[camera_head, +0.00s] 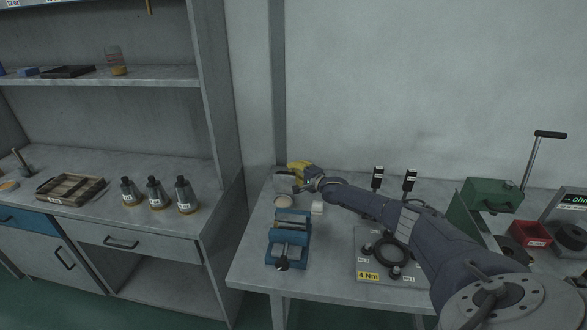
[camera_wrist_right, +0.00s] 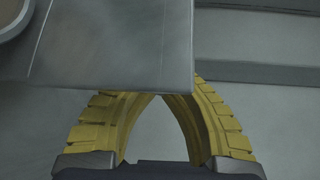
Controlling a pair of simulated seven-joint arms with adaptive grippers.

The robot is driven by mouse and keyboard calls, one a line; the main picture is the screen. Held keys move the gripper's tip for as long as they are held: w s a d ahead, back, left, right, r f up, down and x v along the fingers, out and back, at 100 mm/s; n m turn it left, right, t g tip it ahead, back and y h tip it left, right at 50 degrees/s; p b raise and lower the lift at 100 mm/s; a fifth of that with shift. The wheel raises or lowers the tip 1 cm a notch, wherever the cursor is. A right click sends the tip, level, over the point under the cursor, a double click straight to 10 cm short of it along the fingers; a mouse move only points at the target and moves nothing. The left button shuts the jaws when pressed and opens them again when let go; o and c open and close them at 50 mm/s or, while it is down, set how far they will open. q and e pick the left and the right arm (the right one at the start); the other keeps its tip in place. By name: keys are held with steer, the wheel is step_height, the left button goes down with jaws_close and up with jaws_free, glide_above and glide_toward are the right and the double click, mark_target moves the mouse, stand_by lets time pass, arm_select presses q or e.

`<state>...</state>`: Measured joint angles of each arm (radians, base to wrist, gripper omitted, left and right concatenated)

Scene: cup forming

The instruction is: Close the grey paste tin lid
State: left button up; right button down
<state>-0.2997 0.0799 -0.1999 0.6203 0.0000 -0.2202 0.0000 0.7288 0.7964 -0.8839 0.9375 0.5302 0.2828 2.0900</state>
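The grey paste tin (camera_head: 283,201) stands at the left back of the workbench, its round, pale brown opening showing. Its grey lid (camera_head: 284,184) appears raised behind the opening. In the right wrist view a flat grey panel, which looks like the lid (camera_wrist_right: 115,45), covers the upper left, and part of a round rim with brown inside (camera_wrist_right: 12,18) shows at the corner. My right gripper (camera_head: 297,168), with yellow fingers, is right beside the lid. Its fingers (camera_wrist_right: 158,98) converge and look shut, but the panel hides the tips; I cannot tell whether they touch it. My left gripper is out of view.
A blue vise (camera_head: 289,240) stands in front of the tin, and a small white block (camera_head: 318,208) lies to its right. A fixture plate (camera_head: 376,268) sits under my right arm.

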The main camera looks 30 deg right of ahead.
mark_target(285, 180)
steer(key=shift+s+a, duration=0.55)
steer(key=shift+s, duration=0.05)
steer(key=shift+r, duration=0.1)
steer(key=shift+s+a+r+n+t, duration=0.2)
steer(key=shift+a+n+t, duration=0.05)
steer(key=shift+n+t, duration=0.05)
